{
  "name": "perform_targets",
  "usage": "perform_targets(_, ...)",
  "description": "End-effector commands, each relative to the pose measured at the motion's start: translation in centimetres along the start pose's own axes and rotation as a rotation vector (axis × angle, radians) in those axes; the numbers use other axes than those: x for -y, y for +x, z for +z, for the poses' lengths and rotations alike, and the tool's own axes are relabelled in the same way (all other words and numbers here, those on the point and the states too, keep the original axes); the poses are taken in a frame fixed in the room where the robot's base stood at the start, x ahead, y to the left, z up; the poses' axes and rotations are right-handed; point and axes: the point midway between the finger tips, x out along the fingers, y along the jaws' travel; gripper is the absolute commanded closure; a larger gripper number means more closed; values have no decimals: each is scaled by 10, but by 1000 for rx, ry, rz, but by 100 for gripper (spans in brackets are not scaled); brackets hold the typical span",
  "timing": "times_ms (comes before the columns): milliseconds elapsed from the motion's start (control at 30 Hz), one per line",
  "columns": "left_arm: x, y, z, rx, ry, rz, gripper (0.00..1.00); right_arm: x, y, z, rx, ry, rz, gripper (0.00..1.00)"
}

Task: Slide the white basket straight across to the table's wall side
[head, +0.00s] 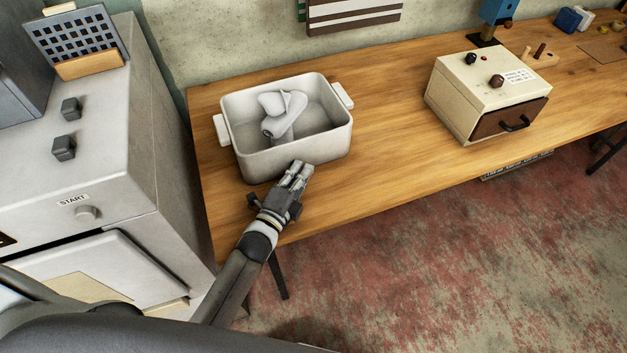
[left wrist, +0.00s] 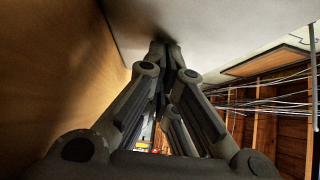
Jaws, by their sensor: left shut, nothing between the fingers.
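The white basket (head: 292,157) stands upright on the wooden table (head: 385,120), near the table's left end, in the head view. It has a handle at each short side and holds a pale grey-white object (head: 280,113). My left gripper (head: 300,168) is shut and empty, with its fingertips at the basket's near wall. In the left wrist view the closed fingers (left wrist: 165,48) reach up to a pale surface (left wrist: 215,25) that looks like the basket's wall; contact is hard to confirm. The right gripper is not in view.
A cream box (head: 455,102) with a dark drawer front stands on the table to the right. A grey cabinet (head: 160,130) with knobs stands left of the table. The wall (head: 235,40) runs behind. The tabletop between basket and cream box is clear.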

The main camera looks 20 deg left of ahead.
Motion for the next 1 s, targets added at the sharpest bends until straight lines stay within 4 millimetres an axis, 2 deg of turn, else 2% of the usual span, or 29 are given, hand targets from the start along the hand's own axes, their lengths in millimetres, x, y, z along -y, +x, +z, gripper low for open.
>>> perform_targets(167, -3, 29, 30, 2, 7, -1, 100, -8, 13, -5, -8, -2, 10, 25)
perform_targets(400, -5, 75, 76, 2, 9, -1, 100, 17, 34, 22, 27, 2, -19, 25)
perform_targets(600, -4, 105, 106, 2, 5, 0, 100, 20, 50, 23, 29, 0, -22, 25)
perform_targets(733, -2, 113, 115, 3, 2, 1, 100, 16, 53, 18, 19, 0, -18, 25)
perform_targets(1000, -1, 114, 115, 2, 1, 2, 100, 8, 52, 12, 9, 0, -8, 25)
